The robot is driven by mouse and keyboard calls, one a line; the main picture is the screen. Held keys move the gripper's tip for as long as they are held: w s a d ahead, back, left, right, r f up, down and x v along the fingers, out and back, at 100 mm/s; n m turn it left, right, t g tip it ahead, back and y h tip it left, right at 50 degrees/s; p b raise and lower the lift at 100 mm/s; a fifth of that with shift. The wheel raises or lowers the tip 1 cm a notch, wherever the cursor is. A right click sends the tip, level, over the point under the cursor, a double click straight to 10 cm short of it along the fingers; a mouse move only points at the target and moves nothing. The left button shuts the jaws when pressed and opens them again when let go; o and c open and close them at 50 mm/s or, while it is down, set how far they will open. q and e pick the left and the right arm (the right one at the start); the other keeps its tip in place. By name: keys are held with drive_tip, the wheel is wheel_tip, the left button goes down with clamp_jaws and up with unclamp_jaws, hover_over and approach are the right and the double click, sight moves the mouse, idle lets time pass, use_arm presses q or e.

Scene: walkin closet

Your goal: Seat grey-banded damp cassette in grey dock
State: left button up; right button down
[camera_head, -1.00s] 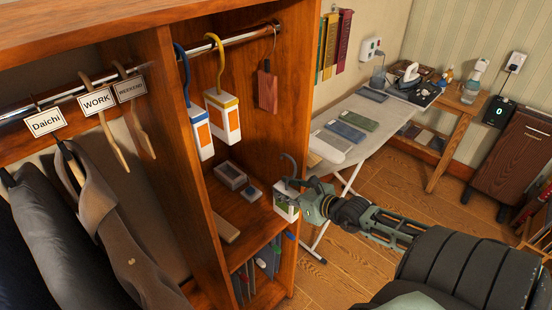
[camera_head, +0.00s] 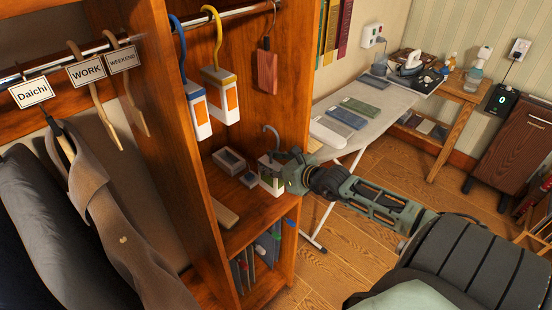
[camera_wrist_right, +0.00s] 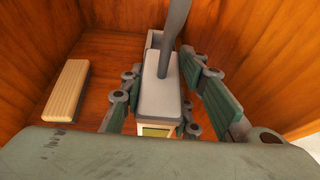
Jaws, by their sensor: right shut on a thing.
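The grey-banded cassette (camera_head: 268,182) is a white block with a grey top, a grey hook and a greenish window. My right gripper (camera_head: 281,177) is shut on it and holds it upright at the right front of the closet shelf. In the right wrist view, the cassette (camera_wrist_right: 156,92) sits between the two fingers (camera_wrist_right: 158,108). A grey open-topped box (camera_head: 230,161), which looks like the grey dock, stands on the shelf behind and left of the cassette. In the wrist view, the cassette partly hides its grey rim (camera_wrist_right: 153,40). My left gripper is out of view.
Blue-topped (camera_head: 197,110) and yellow-topped (camera_head: 222,95) cassettes hang from the rail above. The closet's right side panel stands close to my gripper.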

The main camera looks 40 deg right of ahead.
drive_tip(key=w+a+b, duration=0.2)
drive_tip(key=w+b, duration=1.5)
drive_tip(key=w, duration=0.6)
drive_tip(key=shift+w, duration=0.2)
idle(1.0)
drive_tip(key=shift+r, duration=0.1)
drive_tip(key=shift+s+p, duration=0.1)
drive_tip(key=shift+p, duration=0.25)
idle(1.5)
drive_tip(key=shift+f+b, duration=1.25)
drive_tip(key=shift+f, duration=0.75)
idle(0.5)
